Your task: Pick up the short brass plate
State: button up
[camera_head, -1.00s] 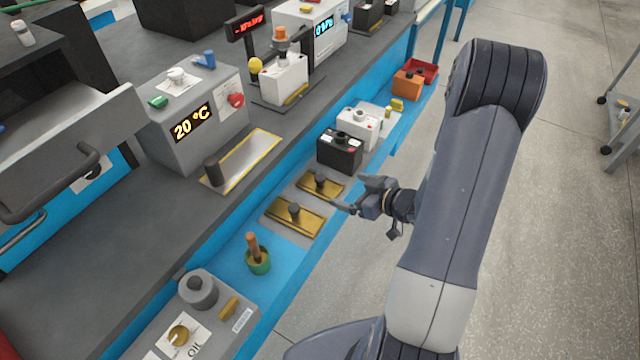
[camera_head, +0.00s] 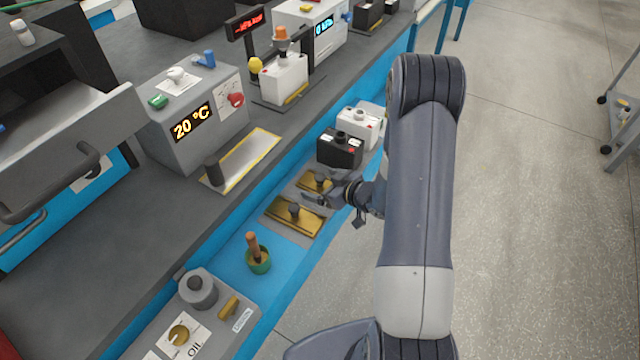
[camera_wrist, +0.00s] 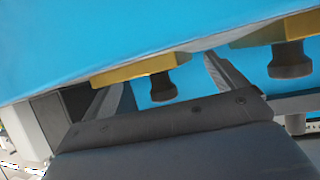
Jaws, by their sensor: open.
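The short brass plate (camera_head: 309,184) lies on a grey pad on the blue shelf, with a dark upright knob on it. My gripper (camera_head: 318,191) is open beside it and hides part of it in the head view. In the wrist view, the short brass plate (camera_wrist: 140,69) and its knob appear upside down between my two finger tips (camera_wrist: 168,75). The fingers look apart from the knob, and nothing is held. Whether they reach around the knob I cannot tell.
A longer brass plate (camera_head: 290,218) with a knob lies close by, nearer the front. A black battery (camera_head: 340,150) stands just behind the short plate, with a white battery (camera_head: 358,126) beyond. A green cup with a wooden handle (camera_head: 257,260) stands on the shelf.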

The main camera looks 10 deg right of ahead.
jog(key=shift+c, duration=0.5)
jog(key=c, duration=1.2)
jog(key=shift+r, duration=0.1)
